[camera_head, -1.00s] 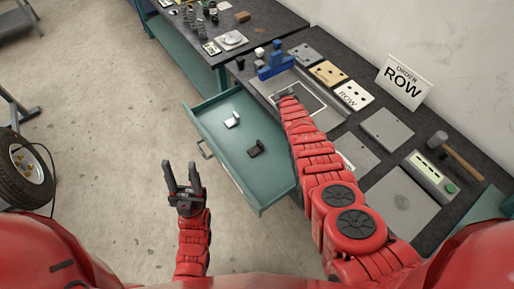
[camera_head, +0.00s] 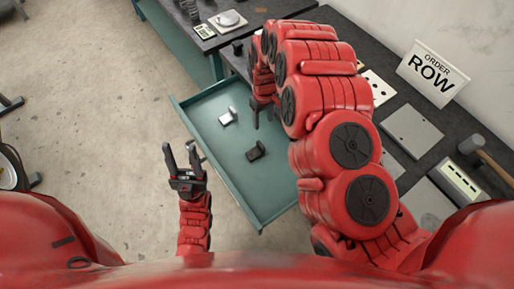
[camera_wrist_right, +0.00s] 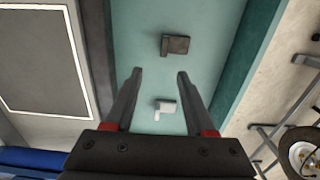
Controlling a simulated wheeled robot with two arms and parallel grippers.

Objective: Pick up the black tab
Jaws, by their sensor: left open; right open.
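The black tab (camera_head: 256,151) is a small dark L-shaped piece lying in the open teal drawer. It also shows in the right wrist view (camera_wrist_right: 175,45), beyond the fingertips. A white tab (camera_head: 228,116) of similar shape lies in the drawer further back; in the right wrist view the white tab (camera_wrist_right: 165,106) appears between the fingers. My right gripper (camera_head: 262,118) hangs over the drawer's right side, partly hidden by my arm. In the right wrist view my right gripper (camera_wrist_right: 159,72) is open and empty. My left gripper (camera_head: 182,148) is open and empty, left of the drawer.
The teal drawer (camera_head: 222,158) stands pulled out from the dark workbench (camera_head: 424,178). An "ORDER ROW" sign (camera_head: 434,75), grey plates (camera_head: 411,131) and a hammer (camera_head: 480,148) are on the bench. A scale (camera_head: 229,19) is on the back bench. The floor at left is open.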

